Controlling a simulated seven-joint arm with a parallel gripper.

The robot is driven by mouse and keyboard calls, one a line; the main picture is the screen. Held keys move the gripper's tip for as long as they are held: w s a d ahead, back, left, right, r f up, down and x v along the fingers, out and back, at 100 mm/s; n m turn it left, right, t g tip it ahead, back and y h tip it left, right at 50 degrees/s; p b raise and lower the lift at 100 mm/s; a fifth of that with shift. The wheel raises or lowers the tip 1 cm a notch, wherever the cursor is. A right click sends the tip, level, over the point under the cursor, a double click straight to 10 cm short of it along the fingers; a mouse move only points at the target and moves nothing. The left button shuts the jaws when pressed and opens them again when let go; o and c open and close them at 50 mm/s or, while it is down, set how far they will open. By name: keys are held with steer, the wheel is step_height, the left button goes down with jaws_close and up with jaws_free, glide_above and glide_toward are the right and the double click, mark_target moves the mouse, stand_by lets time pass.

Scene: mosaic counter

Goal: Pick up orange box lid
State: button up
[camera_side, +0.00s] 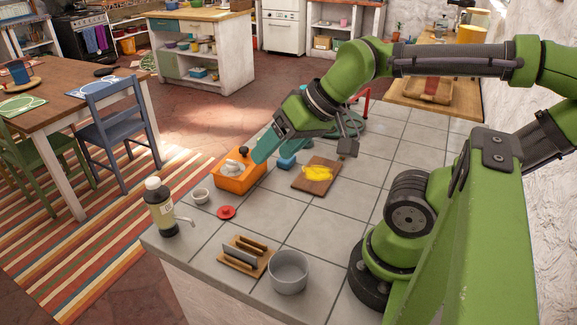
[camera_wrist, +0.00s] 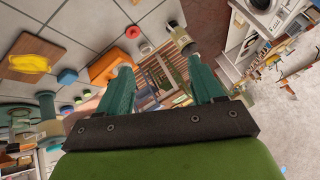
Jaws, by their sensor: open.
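An orange box (camera_side: 238,183) sits on the tiled counter, left of centre in the side view. A black knob (camera_side: 244,151) and a pale grey-white item (camera_side: 233,167) show at its top. I cannot tell where the lid's edge lies. The box also shows in the wrist view (camera_wrist: 103,70), partly behind a finger. My gripper (camera_side: 263,150) is open and empty, with teal fingers angled down close to the box's right side in the side view. Whether it touches the box is unclear. Both fingers show apart in the wrist view (camera_wrist: 158,65).
A blue item (camera_side: 287,161) and a board (camera_side: 311,182) with a yellow thing on it lie right of the box. A white cup (camera_side: 201,196), red lid (camera_side: 226,212), bottle (camera_side: 161,208), slotted rack (camera_side: 246,256) and grey pot (camera_side: 289,272) stand nearer the front.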

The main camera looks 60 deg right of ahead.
steer(key=n+g+h, duration=0.2)
steer(key=n+g, duration=0.3)
steer(key=g, duration=0.1)
glide_above(232, 161)
steer(key=f, duration=1.2)
steer(key=shift+s+d+f, duration=0.35)
steer(key=shift+s+d, duration=0.05)
steer(key=shift+t, duration=0.3)
steer(key=shift+w+a+f, duration=0.1)
steer(key=shift+w+f, duration=0.05)
steer(key=shift+f, duration=0.8)
steer(key=shift+w+a+f, duration=0.1)
steer(key=shift+w+f, duration=0.05)
steer(key=shift+f, duration=0.75)
steer(key=shift+w+a+f, duration=0.1)
steer(key=shift+w+f, duration=0.05)
steer(key=shift+f, duration=0.8)
steer(key=c, duration=1.2)
steer(key=shift+c, duration=0.2)
steer(key=shift+r, duration=0.15)
